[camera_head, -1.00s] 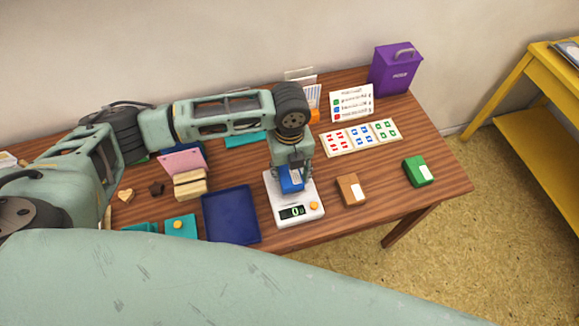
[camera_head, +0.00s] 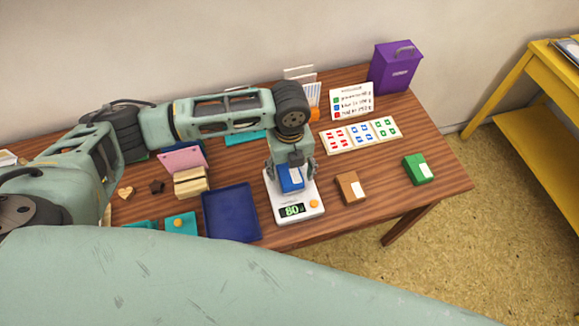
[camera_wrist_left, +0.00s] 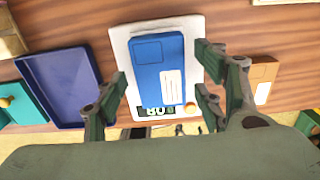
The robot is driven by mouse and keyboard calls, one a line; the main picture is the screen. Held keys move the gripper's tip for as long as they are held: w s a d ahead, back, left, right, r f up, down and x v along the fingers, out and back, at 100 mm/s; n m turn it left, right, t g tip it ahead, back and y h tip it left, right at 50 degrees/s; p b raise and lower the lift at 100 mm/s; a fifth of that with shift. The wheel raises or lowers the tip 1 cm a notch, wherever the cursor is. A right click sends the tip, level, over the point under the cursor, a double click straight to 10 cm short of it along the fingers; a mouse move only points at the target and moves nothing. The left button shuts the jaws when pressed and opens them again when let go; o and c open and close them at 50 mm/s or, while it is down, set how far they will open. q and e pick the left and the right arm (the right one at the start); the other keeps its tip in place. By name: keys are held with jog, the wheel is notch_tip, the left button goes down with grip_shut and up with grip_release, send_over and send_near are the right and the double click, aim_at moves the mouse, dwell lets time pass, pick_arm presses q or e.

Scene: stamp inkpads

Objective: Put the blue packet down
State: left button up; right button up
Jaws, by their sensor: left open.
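The blue packet (camera_head: 291,179) lies on the white scale (camera_head: 297,208), whose green display reads about 80 in the head view. In the left wrist view the blue packet (camera_wrist_left: 158,68) lies flat on the scale plate (camera_wrist_left: 121,38), with its white label facing up. My left gripper (camera_head: 291,172) is right over the packet. In the wrist view its fingers (camera_wrist_left: 160,90) are spread apart on either side of the packet, with gaps showing. My right gripper does not show.
A dark blue tray (camera_head: 230,213) lies left of the scale. A brown packet (camera_head: 349,188) lies just right of it, and a green packet (camera_head: 417,169) lies farther right. Behind are a stamped card (camera_head: 361,135), a sign (camera_head: 351,102) and a purple box (camera_head: 396,68).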

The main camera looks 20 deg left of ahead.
aim_at(290, 172)
pick_arm(q)
notch_tip(290, 172, up, 12)
jog(key=b, duration=0.1)
jog(key=shift+b, duration=0.35)
jog(key=shift+f, duration=0.1)
dwell(0.3)
